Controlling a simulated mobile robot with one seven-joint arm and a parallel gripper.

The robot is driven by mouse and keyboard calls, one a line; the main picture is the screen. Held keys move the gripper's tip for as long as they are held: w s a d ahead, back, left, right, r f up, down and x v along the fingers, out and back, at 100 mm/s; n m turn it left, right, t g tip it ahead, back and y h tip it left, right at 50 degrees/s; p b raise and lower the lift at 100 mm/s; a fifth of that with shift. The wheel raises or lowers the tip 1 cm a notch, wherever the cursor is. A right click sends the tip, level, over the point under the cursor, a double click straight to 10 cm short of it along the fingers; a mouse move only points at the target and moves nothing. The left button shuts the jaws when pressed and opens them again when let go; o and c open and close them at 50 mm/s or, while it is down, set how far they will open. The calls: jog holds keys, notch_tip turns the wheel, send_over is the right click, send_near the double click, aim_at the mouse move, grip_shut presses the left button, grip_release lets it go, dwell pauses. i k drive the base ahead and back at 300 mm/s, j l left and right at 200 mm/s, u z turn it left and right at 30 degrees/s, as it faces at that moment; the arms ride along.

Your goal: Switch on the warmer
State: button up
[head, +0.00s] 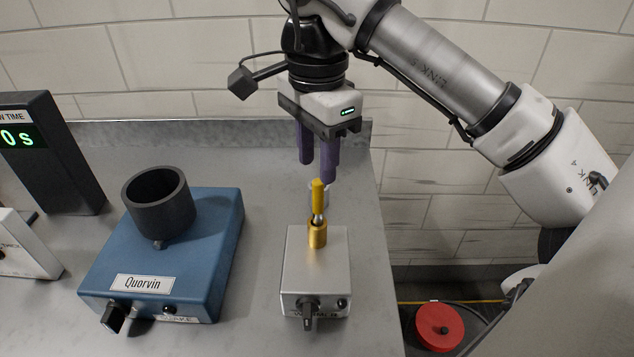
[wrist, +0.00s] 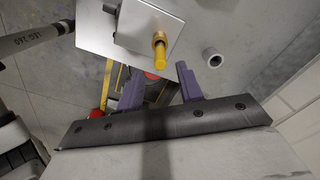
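The warmer seems to be the small silver box (head: 315,267) on the bench; its front label is partly hidden by a dark knob (head: 308,312). A small dark round part sits right of the knob. A brass holder on the box top carries an upright yellow stick (head: 317,197). In the wrist view the box (wrist: 138,22) and yellow stick (wrist: 160,57) are near the top. My gripper (head: 317,172) points down above and behind the box. Its purple fingers are apart with nothing between them, as the wrist view (wrist: 160,84) also shows.
A blue device (head: 190,260) labelled Quorvin, with a dark cup (head: 158,203) on top, stands left. A black timer display (head: 50,150) is at far left. A small grey cylinder (wrist: 212,57) stands behind the silver box. The bench's right edge is close to the box.

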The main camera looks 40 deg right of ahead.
aim_at(308, 306)
jog(key=k, duration=1)
